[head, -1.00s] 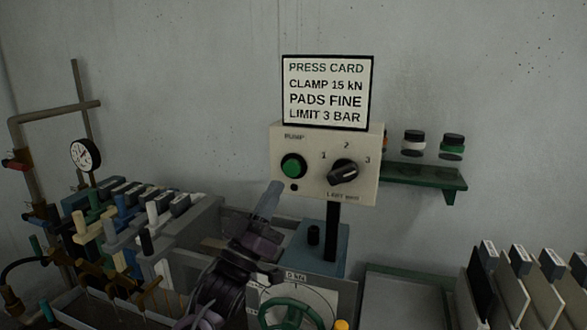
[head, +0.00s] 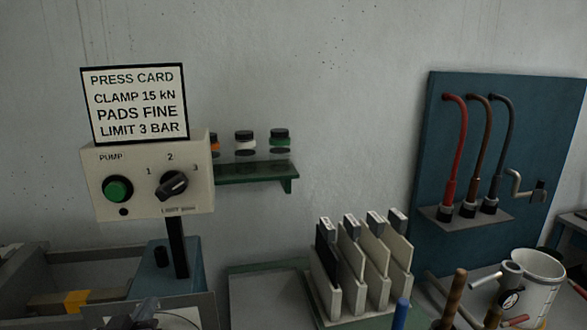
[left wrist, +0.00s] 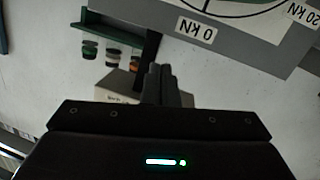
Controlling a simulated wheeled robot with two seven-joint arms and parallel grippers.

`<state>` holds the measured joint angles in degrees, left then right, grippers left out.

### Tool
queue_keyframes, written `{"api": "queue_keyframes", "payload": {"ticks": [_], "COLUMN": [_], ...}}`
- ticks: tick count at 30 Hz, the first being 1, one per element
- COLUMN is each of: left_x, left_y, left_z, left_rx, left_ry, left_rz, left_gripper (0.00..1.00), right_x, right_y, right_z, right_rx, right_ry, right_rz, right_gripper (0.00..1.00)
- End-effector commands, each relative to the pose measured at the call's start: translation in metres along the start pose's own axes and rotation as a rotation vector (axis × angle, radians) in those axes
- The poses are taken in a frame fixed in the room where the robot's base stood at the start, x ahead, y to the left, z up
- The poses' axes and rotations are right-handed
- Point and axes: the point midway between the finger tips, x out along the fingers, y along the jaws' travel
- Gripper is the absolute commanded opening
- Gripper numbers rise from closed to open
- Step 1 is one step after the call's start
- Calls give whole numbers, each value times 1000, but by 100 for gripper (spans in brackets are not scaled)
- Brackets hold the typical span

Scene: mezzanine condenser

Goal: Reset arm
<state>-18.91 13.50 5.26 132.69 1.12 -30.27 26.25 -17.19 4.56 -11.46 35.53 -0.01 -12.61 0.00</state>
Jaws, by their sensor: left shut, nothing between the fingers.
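My left gripper (left wrist: 165,84) shows in the left wrist view with its two dark fingers together and nothing between them. In the head view only a small dark part of it (head: 140,317) shows at the lower left edge, below the pump box (head: 148,180); most of the arm is out of frame. The pump box has a green button (head: 118,188) and a black selector knob (head: 174,185) turned toward the upper right, between 2 and 3. My right gripper is not in view.
The press card (head: 135,104) stands above the pump box. A green shelf (head: 250,172) holds small jars. A rack of upright plates (head: 362,265), a blue hose board (head: 490,170) and a white mug (head: 535,285) are at right. A kN dial (left wrist: 245,18) tops the wrist view.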

Motion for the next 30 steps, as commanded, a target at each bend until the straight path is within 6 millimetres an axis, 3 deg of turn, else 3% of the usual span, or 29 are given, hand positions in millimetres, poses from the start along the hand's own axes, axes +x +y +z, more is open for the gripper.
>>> {"api": "queue_keyframes", "payload": {"ticks": [1, 3, 7, 12, 20, 30], "left_x": [-10, -29, -67, -114, -184, -156], "left_y": [4, 8, 15, 22, 34, 14], "left_z": [33, 74, 128, 169, 204, 312], "left_rx": [33, 89, 177, 261, 360, 365], "left_ry": [-135, -320, -595, -856, -1177, -1219], "left_rz": [-25, -49, -57, -34, 38, 37], "left_gripper": [0, 0, 0, 0, 0, 0], "right_x": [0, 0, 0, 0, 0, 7], "right_y": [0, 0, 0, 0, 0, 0], "right_z": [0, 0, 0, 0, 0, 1], "right_rx": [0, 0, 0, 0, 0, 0], "right_ry": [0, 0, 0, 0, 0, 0], "right_rz": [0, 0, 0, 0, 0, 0], "right_gripper": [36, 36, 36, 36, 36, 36]}}
